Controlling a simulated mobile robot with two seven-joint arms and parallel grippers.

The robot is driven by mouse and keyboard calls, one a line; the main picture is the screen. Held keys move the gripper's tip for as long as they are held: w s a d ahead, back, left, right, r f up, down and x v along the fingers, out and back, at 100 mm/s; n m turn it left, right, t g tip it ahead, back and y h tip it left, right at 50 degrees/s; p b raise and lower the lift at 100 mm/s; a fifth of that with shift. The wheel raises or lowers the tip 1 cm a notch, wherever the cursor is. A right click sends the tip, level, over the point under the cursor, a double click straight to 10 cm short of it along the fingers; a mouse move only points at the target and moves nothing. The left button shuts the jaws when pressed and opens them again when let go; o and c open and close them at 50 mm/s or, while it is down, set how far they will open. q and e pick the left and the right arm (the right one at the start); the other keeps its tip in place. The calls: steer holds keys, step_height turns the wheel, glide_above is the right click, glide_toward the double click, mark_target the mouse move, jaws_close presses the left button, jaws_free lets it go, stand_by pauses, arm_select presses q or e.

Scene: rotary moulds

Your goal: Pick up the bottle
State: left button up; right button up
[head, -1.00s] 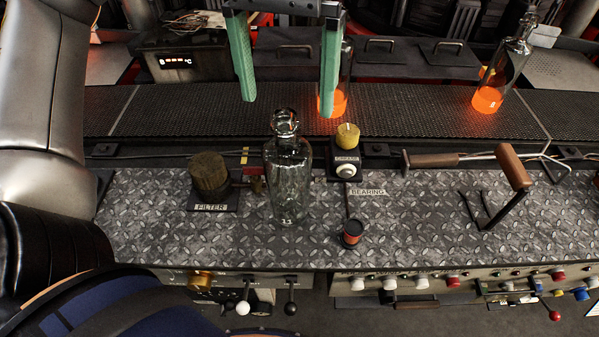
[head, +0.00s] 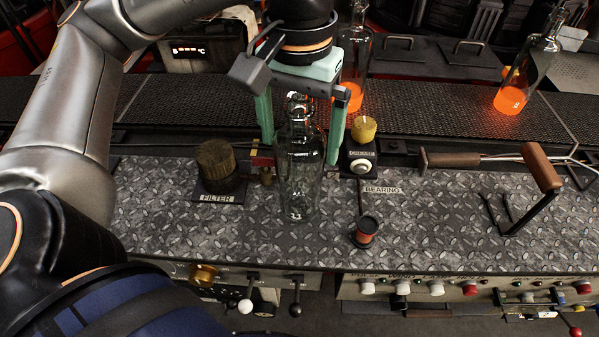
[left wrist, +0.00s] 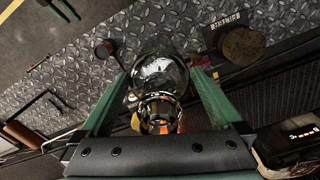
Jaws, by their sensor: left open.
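The clear glass bottle (head: 300,180) stands upright on the diamond-plate bench in the head view. In the left wrist view the bottle (left wrist: 160,75) shows from above, its neck towards the camera. My left gripper (head: 301,155) is open. Its two green fingers are on either side of the bottle's neck and upper body, with the palm just above the mouth. In the left wrist view the fingers (left wrist: 165,85) flank the bottle; whether they touch it I cannot tell. My right gripper is not in view.
A filter block (head: 219,165) stands left of the bottle, and a grease unit with a yellow cap (head: 362,140) close on its right. A small spool (head: 366,229) and a handled tool (head: 540,168) are further right. Glowing bottles (head: 518,85) stand on the conveyor (head: 430,105) behind.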

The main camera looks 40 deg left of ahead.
arm_select(q)
steer(key=shift+f, duration=0.4)
steer(key=shift+c, duration=0.2)
steer(key=shift+r, duration=0.1)
jaws_close()
